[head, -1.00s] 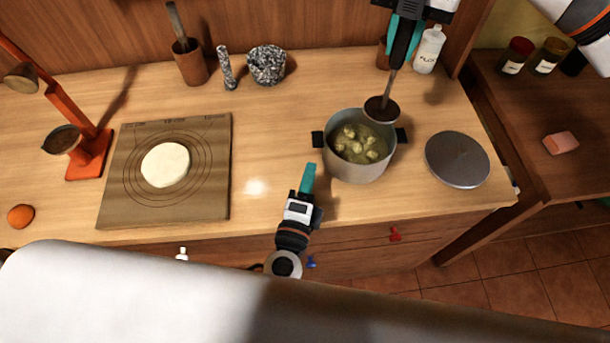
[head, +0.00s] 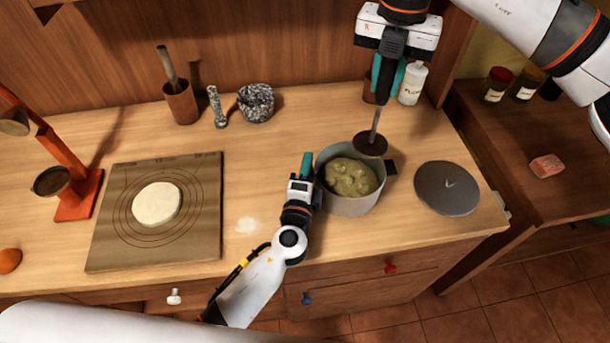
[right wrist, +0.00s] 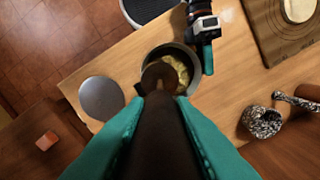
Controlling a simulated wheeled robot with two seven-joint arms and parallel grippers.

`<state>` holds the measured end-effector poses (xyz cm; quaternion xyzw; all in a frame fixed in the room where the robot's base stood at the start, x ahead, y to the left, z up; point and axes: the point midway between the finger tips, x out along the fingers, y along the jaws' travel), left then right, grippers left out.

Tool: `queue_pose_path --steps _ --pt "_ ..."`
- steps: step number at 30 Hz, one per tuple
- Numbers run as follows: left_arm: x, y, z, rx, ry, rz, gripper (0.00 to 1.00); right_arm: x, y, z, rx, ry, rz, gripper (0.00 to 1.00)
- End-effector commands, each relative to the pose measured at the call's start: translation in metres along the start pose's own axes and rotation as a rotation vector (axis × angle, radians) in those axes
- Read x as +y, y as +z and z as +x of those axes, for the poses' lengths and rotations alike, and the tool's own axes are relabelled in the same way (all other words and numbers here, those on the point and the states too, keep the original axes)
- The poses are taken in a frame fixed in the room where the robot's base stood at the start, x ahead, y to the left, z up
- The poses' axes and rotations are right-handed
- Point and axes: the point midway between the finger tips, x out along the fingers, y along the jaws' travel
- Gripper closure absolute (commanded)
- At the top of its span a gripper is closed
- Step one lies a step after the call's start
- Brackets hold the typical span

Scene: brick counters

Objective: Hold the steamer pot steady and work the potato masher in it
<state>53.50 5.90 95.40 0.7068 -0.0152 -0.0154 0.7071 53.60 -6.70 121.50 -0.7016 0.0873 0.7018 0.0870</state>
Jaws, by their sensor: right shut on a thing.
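The grey steamer pot (head: 347,207) stands on the counter with a lumpy yellow-green mash (head: 350,177) inside. Its right handle (head: 391,168) shows; the left one is hidden by my left gripper (head: 306,168). That gripper is at the pot's left side, teal fingers low by the rim; whether they are closed on the handle cannot be made out. My right gripper (head: 388,78) is shut on the dark handle of the potato masher (head: 371,145), held upright. The masher's round head is raised above the pot's far side. The right wrist view shows the masher handle (right wrist: 160,135) between the teal fingers.
A grey lid (head: 447,188) lies right of the pot. A board (head: 205,235) with dough (head: 156,204) lies at left. A mortar (head: 256,104), a pestle and a white bottle (head: 413,84) stand along the back.

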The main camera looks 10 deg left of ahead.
Motion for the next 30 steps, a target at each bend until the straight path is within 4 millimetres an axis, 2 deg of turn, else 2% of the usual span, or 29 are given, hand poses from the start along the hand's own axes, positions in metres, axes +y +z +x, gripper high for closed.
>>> queue_pose_path --steps 7,13,26,30 --pt "0.000 0.000 0.000 0.000 -0.001 0.000 0.69 0.000 0.000 0.000 0.000 0.000 0.000 1.00" --pt "0.000 0.000 0.000 0.000 -0.001 0.000 1.00 0.000 0.000 0.000 0.000 0.000 0.000 1.00" --pt "-0.001 0.000 0.000 -0.001 -0.001 0.000 1.00 0.000 0.000 0.000 0.000 0.000 0.000 1.00" --pt "-0.001 0.000 0.000 -0.001 -0.001 0.000 1.00 -0.011 0.003 0.008 -0.003 0.001 -0.003 1.00"
